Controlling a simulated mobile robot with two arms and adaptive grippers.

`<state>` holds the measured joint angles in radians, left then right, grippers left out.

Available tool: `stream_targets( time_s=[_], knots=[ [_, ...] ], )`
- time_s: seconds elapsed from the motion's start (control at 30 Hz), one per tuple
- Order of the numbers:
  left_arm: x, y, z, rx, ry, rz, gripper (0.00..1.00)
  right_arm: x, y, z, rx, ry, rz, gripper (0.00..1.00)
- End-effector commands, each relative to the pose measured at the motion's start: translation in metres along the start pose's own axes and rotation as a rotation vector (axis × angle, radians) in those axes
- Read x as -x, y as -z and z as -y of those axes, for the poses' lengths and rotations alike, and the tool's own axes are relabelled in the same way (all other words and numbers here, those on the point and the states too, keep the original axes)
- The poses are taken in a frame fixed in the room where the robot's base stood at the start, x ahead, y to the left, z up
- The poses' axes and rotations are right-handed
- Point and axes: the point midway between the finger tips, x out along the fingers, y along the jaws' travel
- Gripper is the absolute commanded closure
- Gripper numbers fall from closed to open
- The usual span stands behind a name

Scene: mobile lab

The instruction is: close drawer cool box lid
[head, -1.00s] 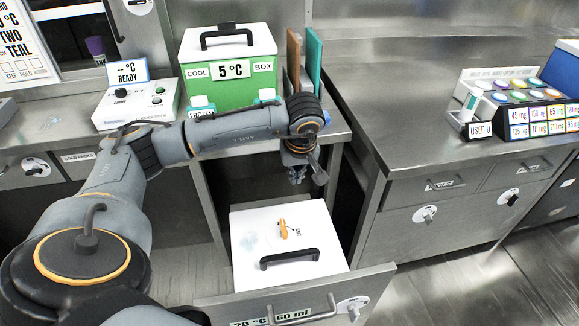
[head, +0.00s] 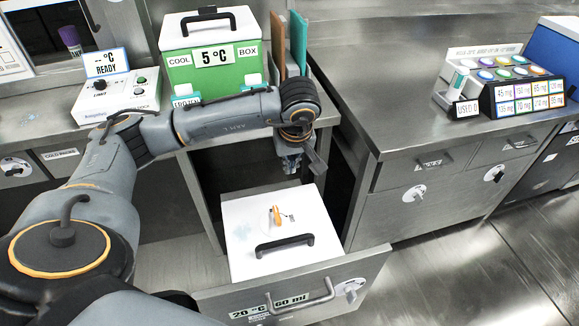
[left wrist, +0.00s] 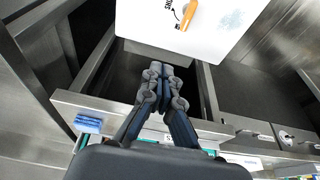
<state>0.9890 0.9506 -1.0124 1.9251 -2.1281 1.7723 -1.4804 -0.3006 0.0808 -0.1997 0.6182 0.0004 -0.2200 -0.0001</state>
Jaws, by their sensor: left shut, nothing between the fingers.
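The drawer cool box lid (head: 280,232) is a white flat panel with a black bar handle (head: 284,245) and an orange latch-like piece (head: 276,215). It lies level over the pulled-out drawer (head: 300,297), and I cannot see any gap under it. In the left wrist view the lid (left wrist: 225,22) is at the top, with its orange piece. My left gripper (head: 291,163) hangs above and behind the lid's back edge, apart from it. Its fingers (left wrist: 163,72) are shut and empty, pointing toward the dark drawer opening. My right gripper is not in view.
A green cool box (head: 212,62) with a white lid and a control unit (head: 118,98) stand on the counter behind my left arm. Two upright boards (head: 298,42) stand beside the box. The right counter (head: 400,80) holds a rack of coloured caps (head: 515,82). Floor at right is clear.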

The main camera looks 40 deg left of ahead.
Motion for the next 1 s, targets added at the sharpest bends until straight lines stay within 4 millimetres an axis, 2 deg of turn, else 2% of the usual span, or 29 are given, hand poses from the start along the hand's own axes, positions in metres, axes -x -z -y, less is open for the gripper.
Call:
stream_targets(
  time_s=[0.2,0.4,0.6,0.8,0.87,1.0],
  knots=[
    [0.048,0.0,-0.001,-0.002,-0.004,-0.004,1.0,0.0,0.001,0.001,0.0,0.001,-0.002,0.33],
    [0.085,0.0,-0.001,-0.002,-0.004,-0.002,1.0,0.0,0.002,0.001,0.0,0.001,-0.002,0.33],
    [0.101,0.0,0.0,-0.001,0.0,-0.001,1.0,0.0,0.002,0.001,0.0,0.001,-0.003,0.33],
    [0.104,0.0,0.0,-0.001,0.0,0.0,1.0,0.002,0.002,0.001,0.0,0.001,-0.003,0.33],
    [0.11,0.002,0.0,-0.001,0.0,0.0,1.0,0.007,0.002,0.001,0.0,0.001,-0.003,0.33],
    [0.135,0.009,0.0,-0.001,0.0,0.0,1.0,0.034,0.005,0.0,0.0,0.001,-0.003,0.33]
  ],
)
